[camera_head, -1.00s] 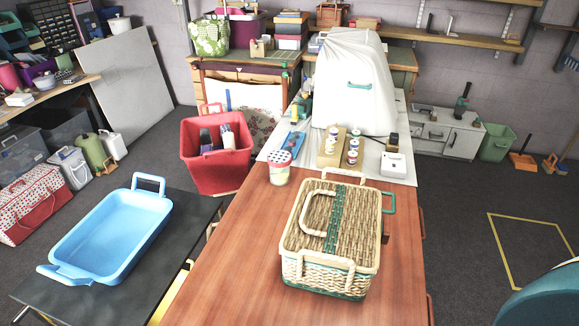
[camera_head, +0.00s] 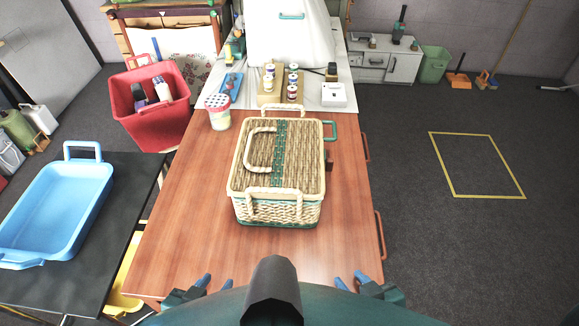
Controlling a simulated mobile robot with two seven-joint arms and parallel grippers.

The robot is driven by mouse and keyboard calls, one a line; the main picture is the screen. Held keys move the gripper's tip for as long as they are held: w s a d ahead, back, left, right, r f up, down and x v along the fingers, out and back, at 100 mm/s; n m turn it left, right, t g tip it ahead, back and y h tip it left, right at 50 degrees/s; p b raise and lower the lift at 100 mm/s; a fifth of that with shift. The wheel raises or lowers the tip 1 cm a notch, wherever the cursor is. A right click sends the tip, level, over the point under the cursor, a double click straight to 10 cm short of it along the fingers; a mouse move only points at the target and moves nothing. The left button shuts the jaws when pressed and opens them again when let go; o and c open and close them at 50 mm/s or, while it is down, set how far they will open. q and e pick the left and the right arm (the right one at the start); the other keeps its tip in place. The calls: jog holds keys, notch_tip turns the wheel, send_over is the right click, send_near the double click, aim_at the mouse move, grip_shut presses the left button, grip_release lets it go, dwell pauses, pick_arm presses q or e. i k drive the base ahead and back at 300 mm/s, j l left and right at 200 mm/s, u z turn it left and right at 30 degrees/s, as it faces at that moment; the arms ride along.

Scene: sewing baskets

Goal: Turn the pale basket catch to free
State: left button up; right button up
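The pale wicker basket (camera_head: 302,170) stands upright on the wooden table, lid shut. It has a green woven band (camera_head: 280,150) and a cream handle (camera_head: 249,148) lying on the lid. Cream loops (camera_head: 249,207) hang at its front edge. A green loop (camera_head: 331,130) and a small brown piece (camera_head: 329,161) stick out on its right side. Which of these parts is the catch, and how it is turned, I cannot tell. My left gripper (camera_head: 215,284) and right gripper (camera_head: 350,281) are low at the table's near edge, empty, blue fingertips apart, well away from the basket.
A shaker jar (camera_head: 219,116) stands behind the basket to the left. A spool rack (camera_head: 270,97) and white box (camera_head: 333,95) are at the back. A blue tray (camera_head: 60,210) lies on the dark table at left. The wooden table in front of the basket is clear.

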aim_at(329, 162)
jog(key=k+l+u, duration=0.1)
jog(key=k+l, duration=0.15)
jog(key=l, duration=0.2)
jog(key=k+l+u, duration=0.1)
jog(key=k+l, duration=0.15)
jog(key=l, duration=0.15)
jog(key=k+l+u, duration=0.1)
jog(key=k+l, duration=0.15)
jog(key=l, duration=0.15)
